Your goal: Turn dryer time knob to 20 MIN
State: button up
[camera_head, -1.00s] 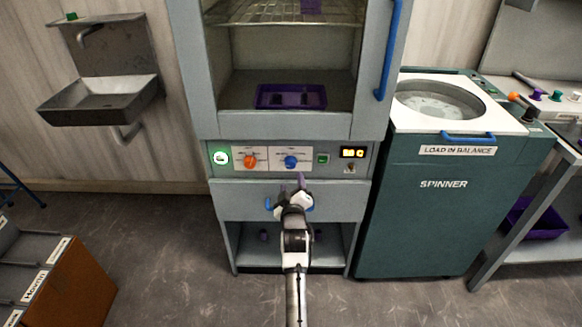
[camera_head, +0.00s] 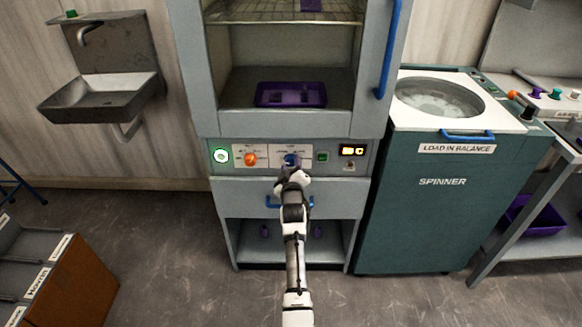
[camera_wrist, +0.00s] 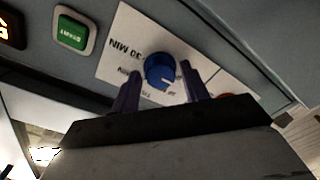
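The dryer's blue knob (camera_head: 291,158) is on a white label plate in the control panel, partly hidden by my gripper in the head view. In the wrist view the blue knob (camera_wrist: 158,68) shows large and upside down, with a pale pointer mark toward its lower right. A printed "30 MIN" is readable beside it; the other printing is partly hidden. My gripper (camera_wrist: 160,72) is open, with one dark purple finger on each side of the knob. I cannot tell whether the fingers touch it.
An orange knob (camera_head: 250,159) sits left of the blue one. A green START button (camera_wrist: 73,32) and a lit yellow display (camera_head: 352,150) are to the right in the head view. A blue drawer handle (camera_head: 270,203) is below. The spinner (camera_head: 450,210) stands right of the dryer.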

jog(key=c, duration=0.7)
jog(key=shift+f+m, duration=0.1)
jog(key=shift+m, duration=0.2)
jog(key=shift+f+m+b, duration=0.1)
jog(key=shift+m+b, duration=0.8)
jog(key=m+b, duration=0.1)
jog(key=m, duration=0.1)
jog(key=shift+a+m, duration=0.1)
jog(key=shift+m, duration=0.2)
jog(key=m+b, duration=0.1)
jog(key=m, duration=0.5)
jog(key=shift+a+m+b, duration=0.1)
jog(key=shift+m+b, duration=0.2)
jog(key=shift+b, duration=0.05)
jog(key=m, duration=0.3)
jog(key=m+p, duration=0.1)
jog(key=m, duration=0.2)
jog(key=shift+r+m+h, duration=0.2)
jog(key=shift+m+h, duration=0.1)
jog(key=m+p, duration=0.3)
jog(key=m, duration=0.3)
